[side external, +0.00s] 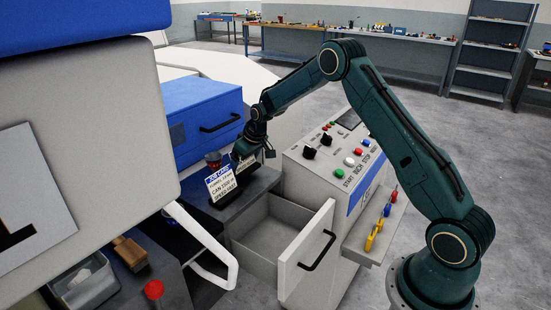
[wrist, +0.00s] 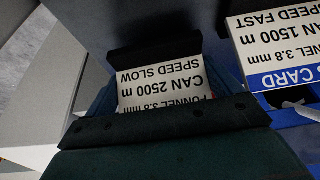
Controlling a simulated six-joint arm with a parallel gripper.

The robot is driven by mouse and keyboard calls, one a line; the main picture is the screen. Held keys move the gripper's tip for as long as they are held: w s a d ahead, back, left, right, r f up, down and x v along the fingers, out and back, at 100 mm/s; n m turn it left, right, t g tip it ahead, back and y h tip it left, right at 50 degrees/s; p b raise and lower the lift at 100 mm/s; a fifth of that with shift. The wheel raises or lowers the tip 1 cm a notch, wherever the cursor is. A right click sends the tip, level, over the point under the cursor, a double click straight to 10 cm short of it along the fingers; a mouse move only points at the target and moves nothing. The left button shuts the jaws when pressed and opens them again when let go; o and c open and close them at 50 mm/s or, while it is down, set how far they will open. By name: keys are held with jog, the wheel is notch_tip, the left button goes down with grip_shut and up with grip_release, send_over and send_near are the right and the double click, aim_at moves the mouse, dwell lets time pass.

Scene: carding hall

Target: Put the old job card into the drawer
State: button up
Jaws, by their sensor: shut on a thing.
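My gripper (side external: 246,156) is shut on a white job card, seen upside down in the wrist view (wrist: 160,82), reading "CAN 2500 m" and "SPEED SLOW". Its lower part is hidden by my gripper. In the side view the held card is small and mostly hidden, just behind a second job card (side external: 220,183) with a blue header. That card leans on a dark stand and reads "CAN 1500 m" and "SPEED FAST" in the wrist view (wrist: 284,45). The drawer (side external: 296,264) is pulled open, to the right of and below my gripper; its visible inside looks empty.
A control panel (side external: 325,165) with buttons and knobs stands right of my gripper, above a ledge with screwdrivers (side external: 374,232). A blue box (side external: 203,120) with a handle is behind left. A white bent bar (side external: 208,250), a brush (side external: 130,252) and a grey bin (side external: 85,285) are nearer the camera.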

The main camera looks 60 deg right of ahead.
jog(key=shift+f, duration=0.7)
jog(key=shift+f, duration=0.15)
jog(key=o, duration=0.7)
jog(key=v, duration=1.2)
